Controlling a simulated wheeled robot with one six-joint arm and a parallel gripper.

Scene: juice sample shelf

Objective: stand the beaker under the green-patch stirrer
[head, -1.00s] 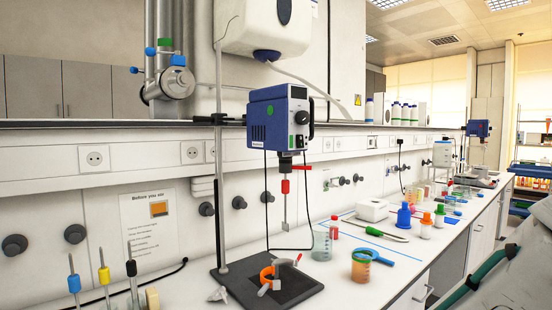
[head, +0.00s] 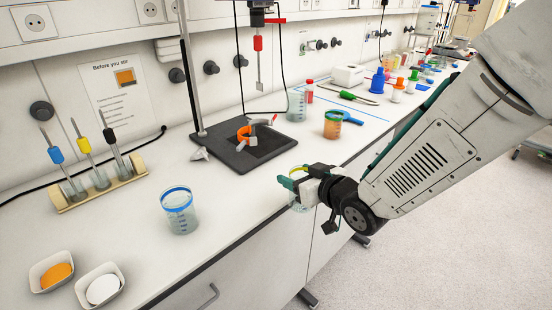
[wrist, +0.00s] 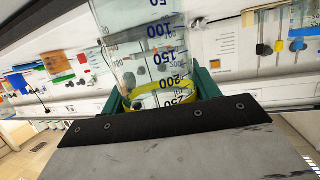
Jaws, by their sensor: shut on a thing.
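My gripper (head: 293,184) is shut on a clear beaker with a yellow band (wrist: 158,92), out past the bench's front edge. In the head view only bits of this beaker (head: 298,206) show around the fingers. The wrist view shows its blue volume marks and the green fingers on either side of it. The stirrer stands behind and to the left of my gripper; its motor is cut off at the top, so the green patch is out of view now. Its red-sleeved shaft and paddle (head: 260,85) hang above the dark base plate (head: 226,154).
An orange clamp (head: 244,134) lies on the base plate. Behind it stands a clear beaker (head: 297,106); an orange-filled beaker (head: 333,128) is to its right. Bare bench lies in front of the plate.

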